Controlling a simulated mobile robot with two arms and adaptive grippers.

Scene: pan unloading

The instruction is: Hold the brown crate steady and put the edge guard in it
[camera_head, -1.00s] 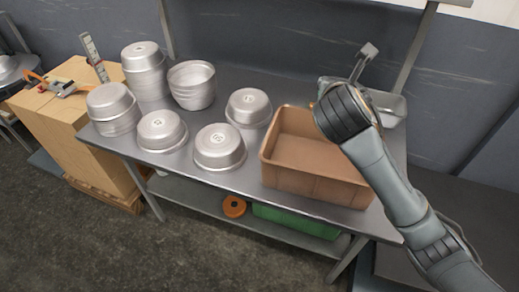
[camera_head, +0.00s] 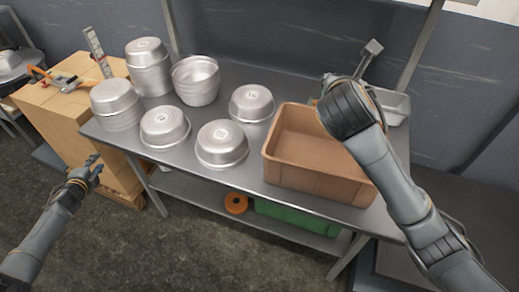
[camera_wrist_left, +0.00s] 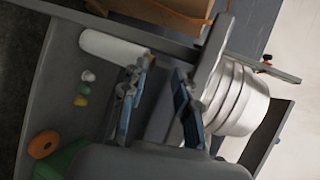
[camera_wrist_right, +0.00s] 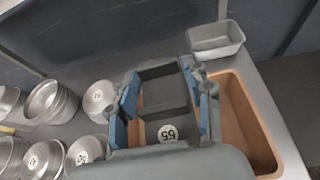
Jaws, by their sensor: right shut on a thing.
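The brown crate (camera_head: 320,184) stands at the right end of the metal table, and its visible inside is empty. My right gripper is over the crate's back part, its fingers hidden behind my wrist in the head view. In the right wrist view my right gripper (camera_wrist_right: 165,98) is shut on a dark grey angular piece, apparently the edge guard (camera_wrist_right: 162,74). A round white label reading 55 shows below it. The crate (camera_wrist_right: 240,105) is to its right there. My left gripper (camera_head: 90,168) is open and empty, low at the left, in front of the table and away from the crate.
Upturned metal pans (camera_head: 221,146) and pan stacks (camera_head: 195,82) cover the table's left and middle. A metal tin (camera_head: 395,106) sits behind the crate. A wooden stand (camera_head: 60,110) is at the left. The lower shelf holds an orange ring (camera_head: 235,203) and a green bin (camera_head: 295,222).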

